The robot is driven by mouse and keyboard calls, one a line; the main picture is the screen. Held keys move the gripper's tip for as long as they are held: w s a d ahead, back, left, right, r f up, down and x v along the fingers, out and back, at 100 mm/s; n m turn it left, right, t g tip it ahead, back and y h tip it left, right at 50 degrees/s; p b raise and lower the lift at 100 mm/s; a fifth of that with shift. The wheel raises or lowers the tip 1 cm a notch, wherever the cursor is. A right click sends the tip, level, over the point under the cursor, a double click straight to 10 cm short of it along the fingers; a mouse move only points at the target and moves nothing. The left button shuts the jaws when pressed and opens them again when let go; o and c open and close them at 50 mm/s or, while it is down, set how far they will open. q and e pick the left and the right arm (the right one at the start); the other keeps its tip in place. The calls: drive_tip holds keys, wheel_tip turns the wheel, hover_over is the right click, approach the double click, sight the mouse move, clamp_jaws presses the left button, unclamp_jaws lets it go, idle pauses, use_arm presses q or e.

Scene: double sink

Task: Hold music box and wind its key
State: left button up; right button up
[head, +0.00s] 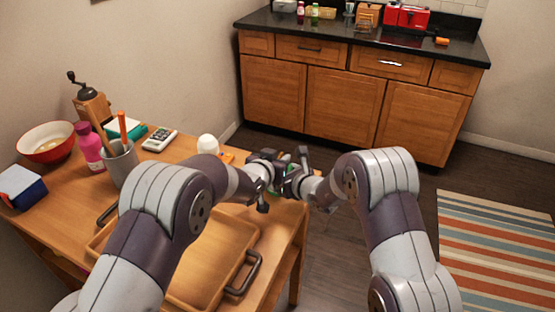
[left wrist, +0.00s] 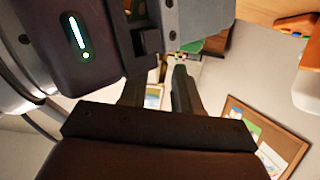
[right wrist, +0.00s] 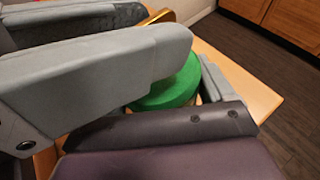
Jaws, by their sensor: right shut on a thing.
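A green round body, which I take to be the music box (right wrist: 172,88), sits between the fingers of my right gripper (right wrist: 197,72) in the right wrist view. A gold-coloured part (right wrist: 160,17) shows behind the upper finger; I cannot tell if it is the key. In the head view, my left gripper (head: 270,162) and right gripper meet closely above the table's right edge and hide most of the box. In the left wrist view, the left gripper's fingers (left wrist: 158,88) stand apart with background visible between them. A dark wrist body with a green light fills the upper left there.
A wooden tray (head: 246,237) with dark handles lies on the table below my arms. A grey cup (head: 122,165) with utensils, a pink bottle (head: 89,147), a red bowl (head: 45,143) and a calculator (head: 160,139) stand at the left.

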use_arm(q)
clamp_jaws()
drive_tip(key=shift+w+a+r+m+h, duration=0.1)
drive_tip(key=shift+w+r+m+h, duration=0.05)
drive_tip(key=shift+m+h, duration=0.4)
drive_tip(key=m+g+h, duration=0.4)
drive_tip(key=m, duration=0.1)
drive_tip(key=shift+w+a+h, duration=0.2)
drive_tip(key=shift+h, duration=0.15)
drive_tip(key=m+g+h, duration=0.1)
drive_tip(key=g, duration=0.1)
drive_tip(key=m+g, duration=0.1)
drive_tip(key=m, duration=0.1)
drive_tip(key=m+g+h, duration=0.1)
drive_tip(key=m+g, duration=0.1)
drive_tip(key=shift+w+g+h, duration=0.25)
drive_tip(key=shift+g+h, duration=0.05)
drive_tip(key=shift+m+g, duration=0.6)
drive_tip(key=shift+m, duration=0.05)
